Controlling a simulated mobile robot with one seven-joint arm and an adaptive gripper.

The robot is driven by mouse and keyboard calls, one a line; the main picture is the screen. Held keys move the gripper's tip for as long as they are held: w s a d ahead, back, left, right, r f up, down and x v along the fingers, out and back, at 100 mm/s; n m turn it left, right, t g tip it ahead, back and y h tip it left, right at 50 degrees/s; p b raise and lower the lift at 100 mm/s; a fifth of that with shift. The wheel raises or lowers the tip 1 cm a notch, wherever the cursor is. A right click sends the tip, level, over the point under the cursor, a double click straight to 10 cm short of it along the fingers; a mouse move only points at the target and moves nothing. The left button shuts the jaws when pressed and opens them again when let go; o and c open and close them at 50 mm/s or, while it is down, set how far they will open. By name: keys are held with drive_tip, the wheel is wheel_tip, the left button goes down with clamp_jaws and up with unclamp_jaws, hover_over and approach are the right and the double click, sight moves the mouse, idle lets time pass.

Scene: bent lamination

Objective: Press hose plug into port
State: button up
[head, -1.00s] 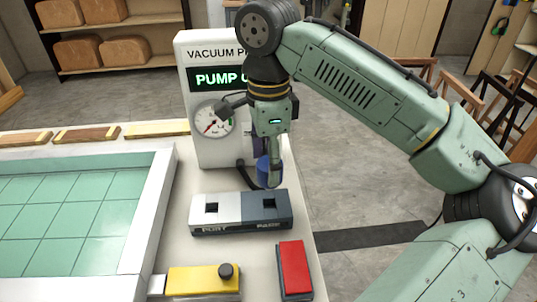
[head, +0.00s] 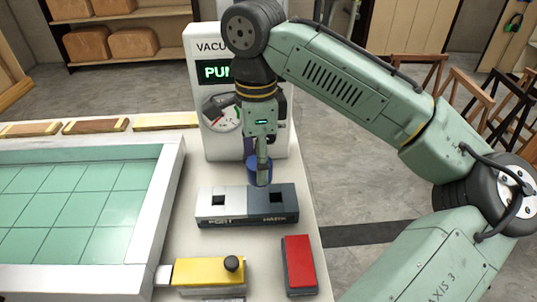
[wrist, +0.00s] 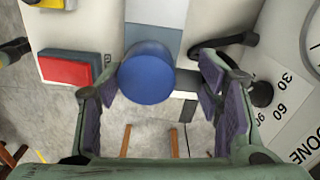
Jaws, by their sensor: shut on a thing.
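The blue hose plug (head: 259,169) is held at the tips of my gripper (head: 263,172), upright, near the boundary of the light and dark halves of the port block. In the wrist view the plug (wrist: 147,80) shows its round blue end between my fingers (wrist: 160,100). The block has a light half (head: 222,190) labelled PORT, with an empty square opening, and a dark half (head: 285,195) labelled PARK, also with an opening. The plug appears raised above the block's rear edge; the exact gap cannot be told.
The vacuum pump panel (head: 211,120) with its gauge stands behind, partly hidden by my arm. A red block (head: 300,262) and a yellow block with a black knob (head: 205,270) lie in front. A white-rimmed tray (head: 150,205) is at the left.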

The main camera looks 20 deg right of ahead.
drive_tip(key=w+a+p, duration=0.2)
drive_tip(key=a, duration=0.6)
drive_tip(key=shift+w+a, duration=0.2)
drive_tip(key=shift+w, duration=0.05)
idle(0.4)
drive_tip(key=shift+f, duration=0.15)
drive_tip(key=shift+f+b, duration=0.5)
drive_tip(key=shift+f, duration=0.25)
drive_tip(key=shift+f+b, duration=1.05)
drive_tip(key=shift+f, duration=0.9)
idle(2.1)
idle(0.8)
drive_tip(key=o, duration=1.3)
